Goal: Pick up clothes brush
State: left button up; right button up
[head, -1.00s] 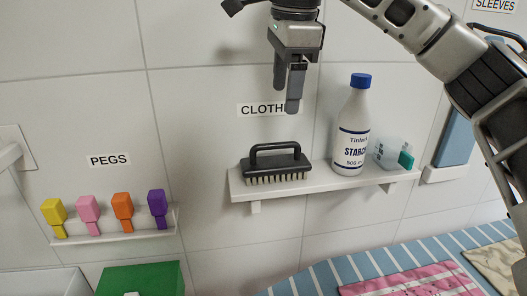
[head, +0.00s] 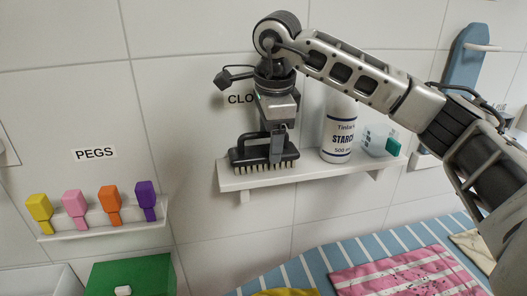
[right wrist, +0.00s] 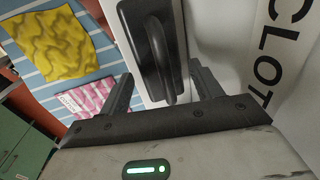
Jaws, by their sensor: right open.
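The black clothes brush (head: 248,156) sits bristles down on a white wall shelf (head: 300,178), its loop handle on top. My right gripper (head: 277,155) reaches down from above at the brush, its fingers over the right part of the handle. In the right wrist view the open fingers (right wrist: 165,90) stand on either side of the brush handle (right wrist: 158,50), with gaps visible. Whether either finger touches the brush cannot be told. My left gripper is not in view.
A starch bottle (head: 339,135) stands right of the brush on the same shelf, partly behind my arm, beside a clear container (head: 374,141). Coloured pegs (head: 110,200) hang on a rack at the left. A striped ironing surface with cloths (head: 390,275) lies below.

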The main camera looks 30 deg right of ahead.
jog(key=shift+w+f, duration=0.15)
jog(key=shift+f, duration=0.75)
jog(key=c, duration=0.8)
jog(key=shift+r, duration=0.1)
jog(key=shift+r, duration=0.45)
notch_tip(320, 180, up, 2)
jog(key=shift+r, duration=0.1)
jog(key=s+d+r, duration=0.4)
jog(key=s+r, duration=0.5)
jog(key=s, duration=0.4)
jog(key=shift+s+r, duration=0.25)
jog(key=shift+r, duration=0.15)
